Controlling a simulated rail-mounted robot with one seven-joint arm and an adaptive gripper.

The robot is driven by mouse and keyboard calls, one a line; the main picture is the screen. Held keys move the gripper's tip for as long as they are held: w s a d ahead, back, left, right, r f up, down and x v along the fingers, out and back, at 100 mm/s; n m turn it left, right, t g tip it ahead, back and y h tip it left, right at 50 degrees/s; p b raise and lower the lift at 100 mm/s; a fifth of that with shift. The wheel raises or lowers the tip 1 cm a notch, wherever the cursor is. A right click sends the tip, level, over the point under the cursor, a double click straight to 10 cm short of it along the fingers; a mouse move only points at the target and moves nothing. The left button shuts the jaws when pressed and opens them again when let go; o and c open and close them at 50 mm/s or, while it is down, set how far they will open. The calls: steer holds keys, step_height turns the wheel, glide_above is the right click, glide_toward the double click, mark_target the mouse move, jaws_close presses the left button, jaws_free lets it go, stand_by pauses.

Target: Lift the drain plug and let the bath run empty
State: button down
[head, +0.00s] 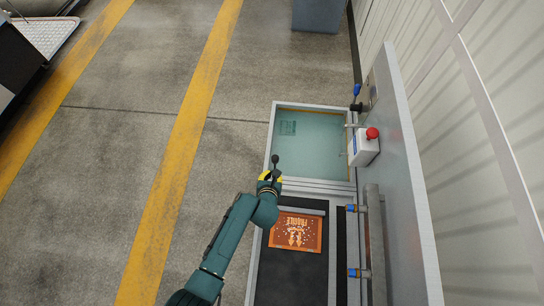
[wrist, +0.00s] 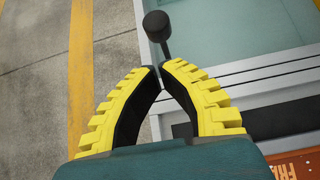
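The bath (head: 274,132) is a rectangular pale-rimmed tank with greenish-blue water in it. A black ball knob on a thin dark rod (head: 275,159) shows at its left rim near the lower corner; it looks like the drain plug's handle. It also shows in the wrist view (wrist: 156,25), just beyond my fingertips. My gripper (head: 270,177) has its yellow and black fingers almost together in the wrist view (wrist: 161,67), with the rod's lower end between or just behind the tips. The rod's foot is hidden by the fingers.
A dark belt (head: 288,280) with an orange box marked fragile (head: 296,231) lies below the bath. A white box with a red button (head: 372,133) and a grey panel (head: 400,170) stand at the right. Open floor is at the left.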

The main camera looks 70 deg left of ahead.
steer(key=p+v, duration=0.1)
steer(key=v, duration=0.2)
steer(key=shift+d+p, duration=0.1)
steer(key=shift+p, duration=0.3)
